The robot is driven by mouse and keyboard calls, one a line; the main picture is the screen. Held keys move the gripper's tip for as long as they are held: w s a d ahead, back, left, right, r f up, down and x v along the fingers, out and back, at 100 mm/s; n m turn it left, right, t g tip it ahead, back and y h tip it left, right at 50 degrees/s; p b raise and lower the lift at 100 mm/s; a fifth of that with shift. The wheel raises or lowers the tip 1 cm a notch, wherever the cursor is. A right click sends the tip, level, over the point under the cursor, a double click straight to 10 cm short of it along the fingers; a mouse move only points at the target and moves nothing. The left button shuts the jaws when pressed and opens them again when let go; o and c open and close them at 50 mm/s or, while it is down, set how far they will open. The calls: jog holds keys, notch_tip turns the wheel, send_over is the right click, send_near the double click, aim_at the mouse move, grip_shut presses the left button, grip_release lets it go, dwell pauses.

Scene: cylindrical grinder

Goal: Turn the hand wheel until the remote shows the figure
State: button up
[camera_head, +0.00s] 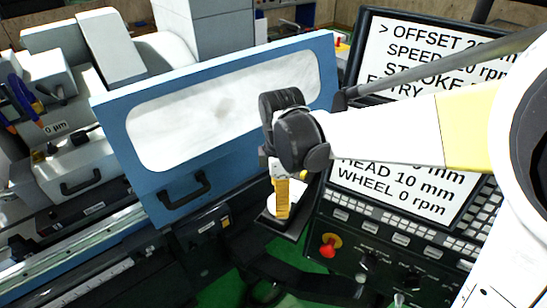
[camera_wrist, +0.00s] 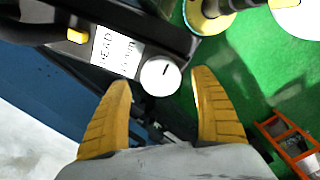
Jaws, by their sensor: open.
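The remote (camera_wrist: 188,42) is a dark box in the wrist view, with a white display (camera_wrist: 117,50). The display's small text seems to start with "HEAD"; its figure is too blurred to read. A white round hand wheel (camera_wrist: 160,75) with a short black mark sits at the remote's lower end. My gripper (camera_wrist: 163,81) is open, its yellow fingers on either side of the wheel in the picture. I see no clear contact. In the head view my gripper (camera_head: 281,214) points down, partly covering a white round surface on a dark holder.
A large screen (camera_head: 405,200) on the control panel reads "HEAD 10 mm" and "WHEEL 0 rpm", partly hidden by my arm. A red knob (camera_head: 329,247) sits below it. The blue machine door (camera_head: 115,150) stands to the left. An orange frame (camera_wrist: 290,135) lies over green floor.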

jog(key=shift+f, duration=1.45)
jog(key=c, duration=1.2)
jog(key=shift+m, duration=0.3)
jog(key=m+b, duration=0.2)
jog(key=m, duration=0.1)
jog(key=m+b, duration=0.1)
jog(key=m, duration=0.4)
jog(key=shift+s+m+b, duration=0.1)
jog(key=shift+m+b, duration=0.25)
jog(key=shift+m, duration=0.05)
jog(key=m+b, duration=0.1)
jog(key=m, duration=0.3)
jog(key=shift+m+b, duration=0.35)
jog(key=shift+m, duration=1.75)
